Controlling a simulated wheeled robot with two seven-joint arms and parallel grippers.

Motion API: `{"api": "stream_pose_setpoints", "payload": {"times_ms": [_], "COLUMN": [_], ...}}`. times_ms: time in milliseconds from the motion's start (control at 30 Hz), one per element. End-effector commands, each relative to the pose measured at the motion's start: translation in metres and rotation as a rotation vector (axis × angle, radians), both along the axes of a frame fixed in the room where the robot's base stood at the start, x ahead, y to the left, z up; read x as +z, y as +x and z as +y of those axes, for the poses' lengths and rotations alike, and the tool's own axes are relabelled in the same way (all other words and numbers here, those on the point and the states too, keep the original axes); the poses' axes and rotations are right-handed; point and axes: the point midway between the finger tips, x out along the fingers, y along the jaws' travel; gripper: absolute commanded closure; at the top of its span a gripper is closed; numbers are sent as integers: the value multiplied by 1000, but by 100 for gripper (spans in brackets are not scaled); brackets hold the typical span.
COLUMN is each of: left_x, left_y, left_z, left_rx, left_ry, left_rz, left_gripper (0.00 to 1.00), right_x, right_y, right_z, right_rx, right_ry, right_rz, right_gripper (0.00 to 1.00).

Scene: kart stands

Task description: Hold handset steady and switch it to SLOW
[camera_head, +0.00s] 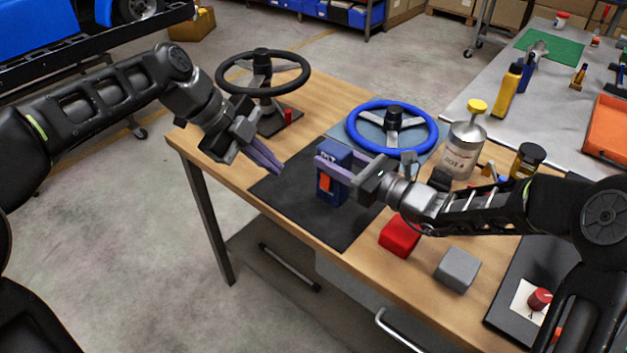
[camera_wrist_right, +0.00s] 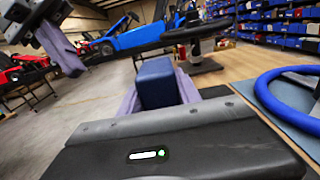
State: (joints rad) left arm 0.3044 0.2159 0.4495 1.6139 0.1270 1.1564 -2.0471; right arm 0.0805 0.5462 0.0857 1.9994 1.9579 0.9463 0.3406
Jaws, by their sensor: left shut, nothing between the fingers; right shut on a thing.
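The handset (camera_head: 334,179) is a dark blue box with an orange-red switch (camera_head: 325,181) on the side facing the head camera. It stands upright over the black mat (camera_head: 290,200); I cannot tell whether its base touches the mat. My right gripper (camera_head: 335,164) is shut on the handset's upper part. In the right wrist view the blue handset top (camera_wrist_right: 156,83) sits between the two purple fingers. My left gripper (camera_head: 279,170) is shut and empty, a short way left of the handset and apart from it. The switch's setting is too small to read.
A black steering wheel (camera_head: 262,72) stands behind my left gripper, and a blue steering wheel (camera_head: 390,127) behind the handset. A red block (camera_head: 399,236), a grey block (camera_head: 457,269) and a metal bottle (camera_head: 465,150) are at the right. The mat's front left is clear.

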Motion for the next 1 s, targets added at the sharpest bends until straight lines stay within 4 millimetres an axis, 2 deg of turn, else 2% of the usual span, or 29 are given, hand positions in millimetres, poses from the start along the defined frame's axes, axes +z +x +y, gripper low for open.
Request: {"api": "stream_pose_setpoints", "payload": {"times_ms": [167,367,767,1000], "left_x": [-3,-18,-82,-88], "left_y": [0,2,13,40], "left_z": [-2,-12,-55,-74], "left_rx": [0,1,-1,0], "left_ry": [-1,-3,-2,-4], "left_rz": [3,5,7,3], "left_gripper": [100,100,100,100], "right_x": [0,0,0,0], "right_y": [0,0,0,0], "right_z": [0,0,0,0], "right_rx": [0,0,0,0], "right_ry": [0,0,0,0], "right_rz": [0,0,0,0], "right_gripper": [100,100,100,100]}}
